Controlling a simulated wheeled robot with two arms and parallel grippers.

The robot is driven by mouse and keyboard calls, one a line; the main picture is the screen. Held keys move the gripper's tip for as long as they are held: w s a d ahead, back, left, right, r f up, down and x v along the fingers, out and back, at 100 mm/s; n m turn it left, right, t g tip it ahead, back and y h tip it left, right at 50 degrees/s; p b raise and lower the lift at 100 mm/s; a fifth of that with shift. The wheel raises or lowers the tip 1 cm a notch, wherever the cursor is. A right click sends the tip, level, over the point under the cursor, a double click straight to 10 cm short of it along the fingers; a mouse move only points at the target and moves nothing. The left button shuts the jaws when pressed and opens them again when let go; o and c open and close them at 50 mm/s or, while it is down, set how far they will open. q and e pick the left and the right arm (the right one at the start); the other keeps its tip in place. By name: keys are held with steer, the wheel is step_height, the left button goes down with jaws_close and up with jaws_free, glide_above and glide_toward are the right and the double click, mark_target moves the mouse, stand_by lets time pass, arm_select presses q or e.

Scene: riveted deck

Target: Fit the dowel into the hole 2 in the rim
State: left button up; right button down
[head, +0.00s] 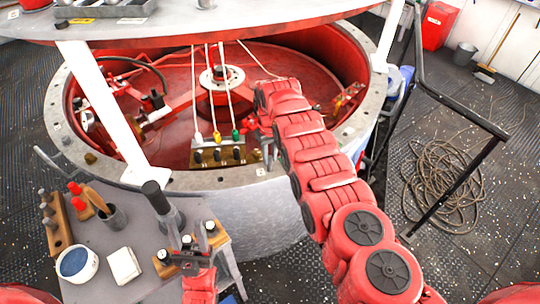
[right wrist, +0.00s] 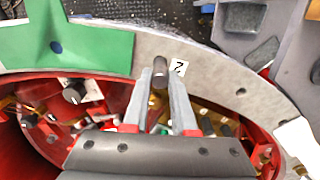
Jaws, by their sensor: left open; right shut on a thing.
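The dowel (right wrist: 160,68) is a short grey cylinder in the right wrist view. My right gripper (right wrist: 161,84) is shut on it, with one finger on each side. The dowel is over the grey rim (right wrist: 210,67), right beside the white label "2" (right wrist: 178,67). Hole 2 itself is not visible, and I cannot tell whether the dowel's end is in it. In the head view the grey rim (head: 205,181) circles the red tub, and my right arm hides most of the right gripper. My left gripper (head: 187,242) is open above the grey side table, apart from the rim.
A green sheet (right wrist: 95,50) lies on the rim left of the dowel. Another hole (right wrist: 241,91) is in the rim to the right. The side table carries a white cup (head: 77,264), a white block (head: 124,266) and a wooden rack (head: 56,222). White posts stand on the rim.

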steer(key=shift+f+b, duration=0.65)
steer(key=shift+b, duration=0.05)
steer(key=c, duration=0.6)
jaws_free()
steer(key=shift+c, duration=0.2)
steer(key=shift+r, duration=0.1)
steer(key=shift+r+p, duration=0.3)
step_height(320, 180, up, 2)
steer(key=shift+r+p, duration=0.25)
steer(key=shift+p, duration=0.45)
step_height(320, 180, up, 9)
steer(key=b, duration=0.3)
steer(key=shift+f, duration=0.15)
